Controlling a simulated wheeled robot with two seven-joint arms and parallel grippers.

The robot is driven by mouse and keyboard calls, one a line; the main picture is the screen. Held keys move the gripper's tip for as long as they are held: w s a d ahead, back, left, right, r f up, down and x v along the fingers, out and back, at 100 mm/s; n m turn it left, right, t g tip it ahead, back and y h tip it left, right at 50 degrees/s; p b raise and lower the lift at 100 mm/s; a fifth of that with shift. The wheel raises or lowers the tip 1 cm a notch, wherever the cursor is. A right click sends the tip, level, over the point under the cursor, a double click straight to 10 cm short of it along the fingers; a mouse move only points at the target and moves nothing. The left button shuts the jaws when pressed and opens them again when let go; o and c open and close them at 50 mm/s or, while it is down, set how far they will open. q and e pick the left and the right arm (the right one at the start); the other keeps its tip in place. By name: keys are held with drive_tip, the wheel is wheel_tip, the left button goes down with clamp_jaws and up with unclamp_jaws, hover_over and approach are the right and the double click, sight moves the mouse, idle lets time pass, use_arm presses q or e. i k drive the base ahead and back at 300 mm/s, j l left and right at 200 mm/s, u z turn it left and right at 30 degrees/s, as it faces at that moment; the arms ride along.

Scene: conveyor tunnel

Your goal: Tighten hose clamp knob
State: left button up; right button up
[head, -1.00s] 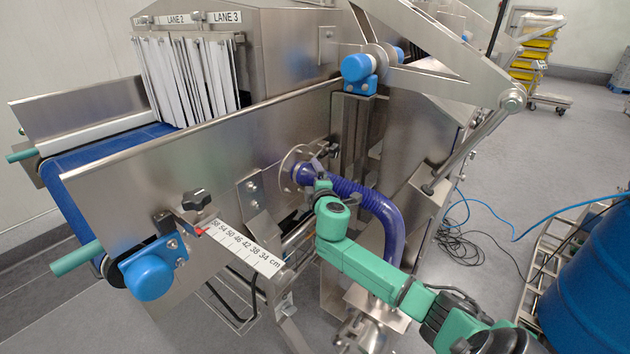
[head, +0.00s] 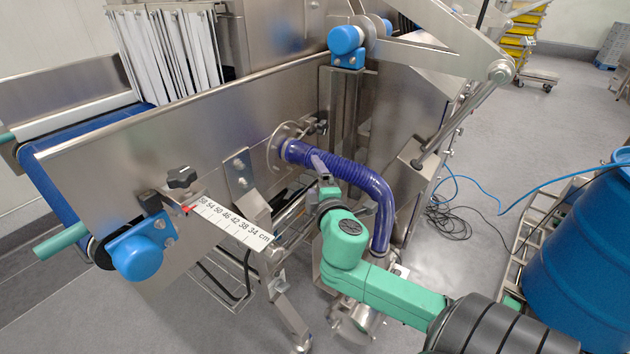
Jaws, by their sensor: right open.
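A blue ribbed hose (head: 370,185) runs from a round metal flange (head: 276,150) on the machine's side panel, curving right and down. A small dark knob (head: 321,126) sits just beyond the hose end, near the flange; I take this to be the clamp knob, and the clamp band is hard to make out. My right gripper (head: 319,163) is open, in front of the hose close to its flange end and below the knob. Its fingers overlap the hose in the picture; I cannot tell whether they touch it. My left gripper is out of view.
Another black knob (head: 182,177) sits by a centimetre scale (head: 232,218) on the left. A blue conveyor belt (head: 70,150) lies beyond the panel. A slanted metal strut (head: 460,118) stands right of the hose. A blue drum (head: 580,260) and loose cables (head: 450,222) are at right.

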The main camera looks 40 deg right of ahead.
sight(322, 127)
drive_tip(key=z, duration=1.3)
